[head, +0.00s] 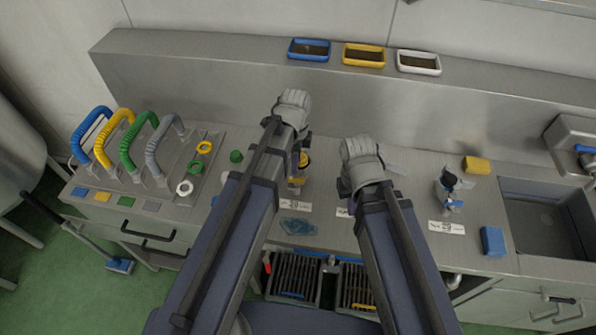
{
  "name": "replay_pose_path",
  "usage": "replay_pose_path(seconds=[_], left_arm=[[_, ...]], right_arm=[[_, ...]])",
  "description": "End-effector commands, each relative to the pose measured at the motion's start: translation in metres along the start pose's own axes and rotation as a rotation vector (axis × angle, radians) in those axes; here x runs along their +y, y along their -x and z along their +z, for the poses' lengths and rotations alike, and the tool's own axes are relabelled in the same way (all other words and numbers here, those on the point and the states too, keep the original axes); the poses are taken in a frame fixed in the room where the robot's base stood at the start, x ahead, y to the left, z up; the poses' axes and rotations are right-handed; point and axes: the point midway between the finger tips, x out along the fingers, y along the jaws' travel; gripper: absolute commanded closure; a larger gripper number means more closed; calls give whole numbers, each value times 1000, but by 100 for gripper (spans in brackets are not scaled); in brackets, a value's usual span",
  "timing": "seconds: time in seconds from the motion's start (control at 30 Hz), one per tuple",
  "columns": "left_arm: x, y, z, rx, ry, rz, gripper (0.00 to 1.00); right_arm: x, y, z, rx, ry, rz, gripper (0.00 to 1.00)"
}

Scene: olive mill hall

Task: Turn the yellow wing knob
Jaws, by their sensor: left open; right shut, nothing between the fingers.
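A small yellow part (304,158), which looks like the yellow wing knob, shows on the steel bench just right of my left forearm. The arm hides part of it, so its wing shape and angle cannot be made out. My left gripper (293,107) is open and reaches past it, higher in the picture, in front of the raised back ledge. Whether it touches anything cannot be seen. My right gripper (360,158) is shut and empty, to the right of the yellow part and apart from it.
Blue (309,49), yellow (364,55) and white (419,62) trays sit on the back ledge. Several coloured hose handles (139,142) stand at left. A fitting with a black top (449,181), a yellow sponge (477,165), a blue block (492,241) and a sink (548,226) are at right.

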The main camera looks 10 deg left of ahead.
Motion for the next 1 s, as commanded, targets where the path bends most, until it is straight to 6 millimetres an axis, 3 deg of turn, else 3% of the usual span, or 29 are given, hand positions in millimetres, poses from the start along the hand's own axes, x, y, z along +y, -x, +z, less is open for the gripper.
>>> replay_pose_path(seconds=[0.27,0.7,1.0], left_arm=[[0,-18,0,0,1,0,57],[0,-71,0,0,2,0,57],[0,-78,0,0,2,0,57]], right_arm=[[-2,-18,-1,0,-1,0,100],[-7,-71,-4,0,-2,0,100],[-7,-77,-5,0,-2,0,100]])
